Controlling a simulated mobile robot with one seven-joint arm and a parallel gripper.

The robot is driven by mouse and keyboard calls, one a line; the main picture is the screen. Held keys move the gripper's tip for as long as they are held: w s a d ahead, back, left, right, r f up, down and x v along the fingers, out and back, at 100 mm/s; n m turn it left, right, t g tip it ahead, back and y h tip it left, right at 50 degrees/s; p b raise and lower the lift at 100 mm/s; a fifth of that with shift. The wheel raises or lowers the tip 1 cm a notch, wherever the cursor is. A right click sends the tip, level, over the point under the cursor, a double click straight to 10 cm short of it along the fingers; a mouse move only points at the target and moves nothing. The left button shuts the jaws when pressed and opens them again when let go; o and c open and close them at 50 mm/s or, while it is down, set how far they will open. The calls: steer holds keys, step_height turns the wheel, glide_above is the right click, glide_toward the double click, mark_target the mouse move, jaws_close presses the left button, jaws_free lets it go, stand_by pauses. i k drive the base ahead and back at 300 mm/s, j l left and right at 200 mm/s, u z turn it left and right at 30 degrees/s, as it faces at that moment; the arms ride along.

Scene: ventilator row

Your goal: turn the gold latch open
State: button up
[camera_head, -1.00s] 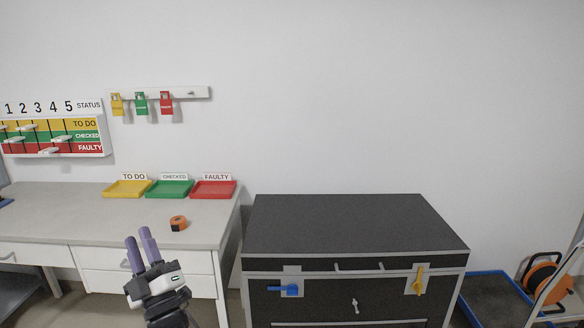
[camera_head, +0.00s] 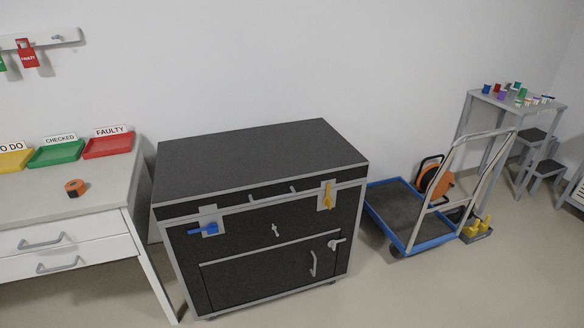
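The gold latch (camera_head: 327,196) is on a pale plate at the upper right of the front of a black chest (camera_head: 250,165) with grey edges. Its handle stands roughly upright, across the seam between lid and body. A blue latch (camera_head: 204,230) is at the upper left of the same front, its handle lying roughly level. The chest's lid is down. My gripper is not in view now.
A desk with drawers (camera_head: 100,200) stands left of the chest, with trays and an orange tape roll (camera_head: 75,187) on it. A blue-edged trolley (camera_head: 398,212) stands to the right. The floor in front of the chest looks clear.

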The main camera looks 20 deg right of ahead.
mark_target(327, 202)
steer(key=i+l, duration=0.3)
steer(key=l, duration=0.15)
steer(key=i+l, duration=0.35)
steer(key=l+z, duration=0.05)
steer(key=l, duration=0.05)
